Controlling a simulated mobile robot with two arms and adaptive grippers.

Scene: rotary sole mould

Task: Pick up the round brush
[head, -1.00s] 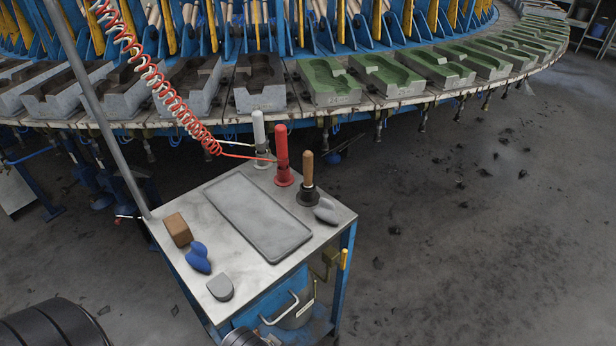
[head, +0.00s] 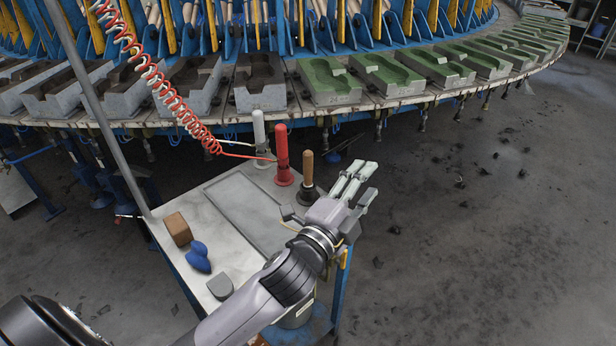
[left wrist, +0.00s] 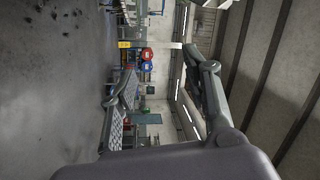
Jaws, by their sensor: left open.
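The round brush (head: 306,181), with a wooden handle and a dark round base, stands upright on the metal cart top, near its back right corner. My left gripper (head: 361,180) is just to the right of the brush in the head view, over the cart's right edge. Its fingers are spread, open and empty, and point up and away to the right. It appears apart from the brush. The left wrist view shows the room sideways and no brush. My right gripper is in neither view.
On the cart top (head: 215,187) stand a red tool (head: 282,158) and a white tool (head: 260,140) left of the brush. A brown block (head: 177,229), a blue piece (head: 198,258) and a grey piece (head: 220,286) lie at left. The mould carousel (head: 440,95) is behind.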

